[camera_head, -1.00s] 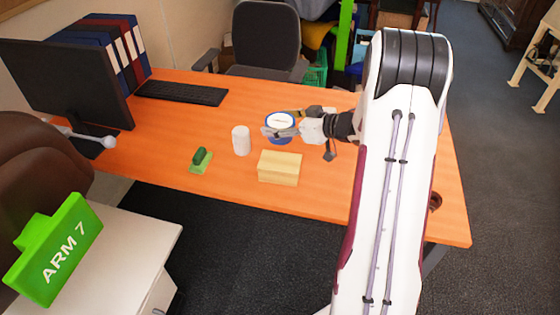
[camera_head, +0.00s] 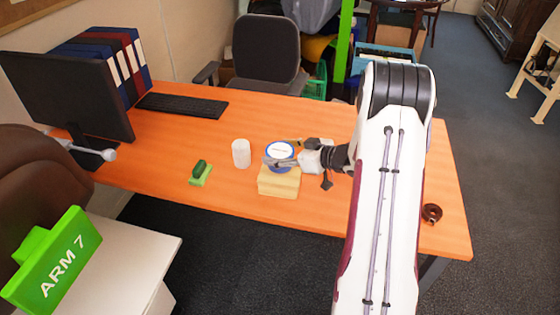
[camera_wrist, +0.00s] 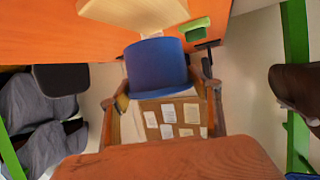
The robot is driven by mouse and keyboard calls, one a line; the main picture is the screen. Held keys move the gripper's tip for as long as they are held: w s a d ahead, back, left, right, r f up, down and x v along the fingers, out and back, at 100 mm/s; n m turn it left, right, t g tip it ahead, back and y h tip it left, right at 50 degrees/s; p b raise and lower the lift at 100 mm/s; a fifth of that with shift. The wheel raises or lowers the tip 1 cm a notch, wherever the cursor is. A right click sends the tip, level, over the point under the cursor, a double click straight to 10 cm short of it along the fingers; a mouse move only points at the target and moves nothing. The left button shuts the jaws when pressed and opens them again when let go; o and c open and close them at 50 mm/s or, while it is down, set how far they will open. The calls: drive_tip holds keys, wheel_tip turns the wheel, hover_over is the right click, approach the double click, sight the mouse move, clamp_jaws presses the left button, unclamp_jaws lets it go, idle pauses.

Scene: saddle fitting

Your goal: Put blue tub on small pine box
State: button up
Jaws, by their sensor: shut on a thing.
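The blue tub (camera_head: 281,167), with a white top, is in my gripper (camera_head: 274,162) in the head view. It looks upright, over the back part of the small pine box (camera_head: 278,186). I cannot tell whether its base touches the box. The box lies on the orange desk and its front face shows; the gripper and tub hide part of its top. In the wrist view the blue tub (camera_wrist: 157,66) sits between my fingers (camera_wrist: 163,88), and the pine box (camera_wrist: 135,11) shows beyond it at the top edge.
A white cylinder (camera_head: 241,154) stands on the desk (camera_head: 180,140) left of the box. A green block-like object (camera_head: 200,173) lies further left. A brown ring-shaped object (camera_head: 432,214) is at the right edge.

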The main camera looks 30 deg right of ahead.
idle(0.3)
drive_tip(key=shift+f, duration=1.85)
drive_tip(key=shift+f, duration=0.1)
drive_tip(key=o, duration=1.3)
drive_tip(key=v, duration=1.2)
drive_tip(key=shift+d, duration=0.1)
